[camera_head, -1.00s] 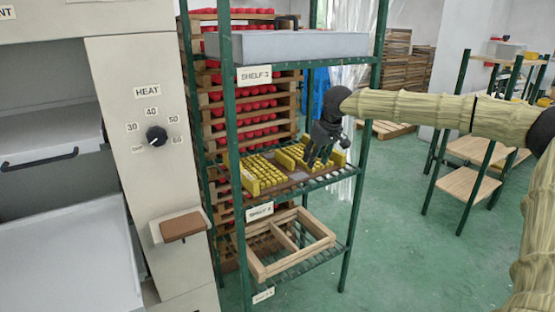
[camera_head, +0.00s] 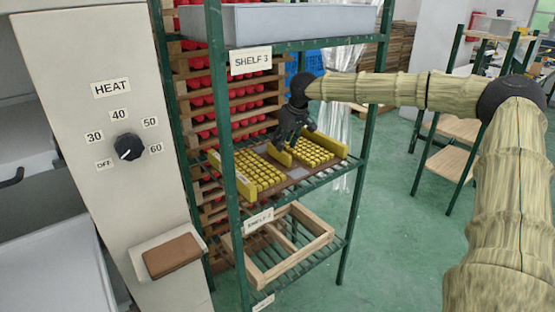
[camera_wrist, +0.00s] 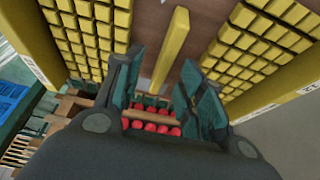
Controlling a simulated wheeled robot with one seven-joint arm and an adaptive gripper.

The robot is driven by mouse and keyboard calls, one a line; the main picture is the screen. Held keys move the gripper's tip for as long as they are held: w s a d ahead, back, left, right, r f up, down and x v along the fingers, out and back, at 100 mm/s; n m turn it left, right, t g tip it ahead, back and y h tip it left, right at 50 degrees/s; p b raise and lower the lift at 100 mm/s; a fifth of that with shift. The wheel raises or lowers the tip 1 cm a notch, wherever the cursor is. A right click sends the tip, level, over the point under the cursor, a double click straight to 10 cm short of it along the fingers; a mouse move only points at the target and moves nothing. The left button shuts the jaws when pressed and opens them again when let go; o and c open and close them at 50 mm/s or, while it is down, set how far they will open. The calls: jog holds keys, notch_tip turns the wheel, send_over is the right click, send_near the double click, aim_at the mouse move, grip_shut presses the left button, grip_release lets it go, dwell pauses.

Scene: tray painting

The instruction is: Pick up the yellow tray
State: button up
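The yellow tray (camera_head: 227,182) sits on the middle shelf of the green rack, with yellow walls, a brown base and rows of small yellow blocks on both sides. A yellow bar (camera_head: 280,154) stands near its middle, and it also shows in the wrist view (camera_wrist: 172,48). My gripper (camera_head: 294,143) is over the back middle part of the tray, pointing down. In the wrist view, the two dark fingers of my gripper (camera_wrist: 161,75) are spread apart, with the bar ahead between them. No grip on the bar shows. Exact fingertip height over the tray is unclear.
The green rack (camera_head: 228,130) has a grey box (camera_head: 305,22) on the shelf above and a wooden frame (camera_head: 275,245) below. Red items on a wooden rack (camera_head: 245,105) stand behind. A heater panel (camera_head: 100,150) is close at left. Green floor (camera_head: 400,235) at right is clear.

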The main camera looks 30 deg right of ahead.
aim_at(279, 155)
jog(key=shift+a+b+x, duration=0.1)
jog(key=shift+b+x, duration=0.1)
jog(key=shift+x, duration=1.3)
jog(key=shift+a+b+x, duration=0.15)
jog(key=shift+x, duration=1.35)
jog(key=shift+w+r, duration=0.1)
jog(key=c, duration=0.9)
grip_shut()
jog(key=shift+r, duration=0.1)
